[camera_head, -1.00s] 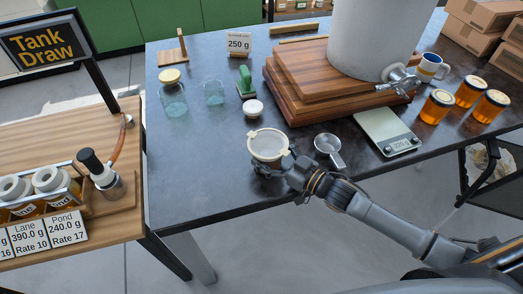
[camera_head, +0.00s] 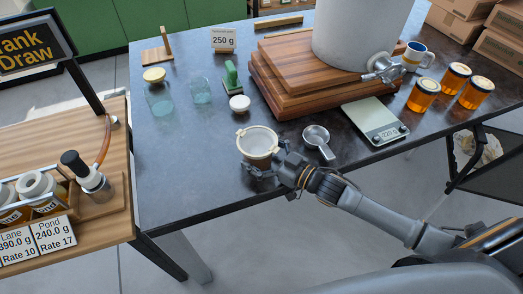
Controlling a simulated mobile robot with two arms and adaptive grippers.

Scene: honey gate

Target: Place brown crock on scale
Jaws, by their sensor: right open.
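The brown crock (camera_head: 259,157) stands near the front edge of the dark table, with a pale, round strainer-like top (camera_head: 257,139) that has small side tabs. My right gripper (camera_head: 262,169) is open at the crock's front right side, low down, with its fingers close to the wall. I cannot tell whether they touch it. The scale (camera_head: 368,113) is a pale flat plate with a dark display, lying to the right of the crock, and nothing stands on it. My left gripper is out of view.
A metal cup with a handle (camera_head: 317,139) lies between crock and scale. A wooden stepped stand (camera_head: 290,88) carries a large grey tank (camera_head: 352,35) with a metal tap (camera_head: 380,68) over the scale's far end. Amber jars (camera_head: 424,94) stand right. The table's front left is clear.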

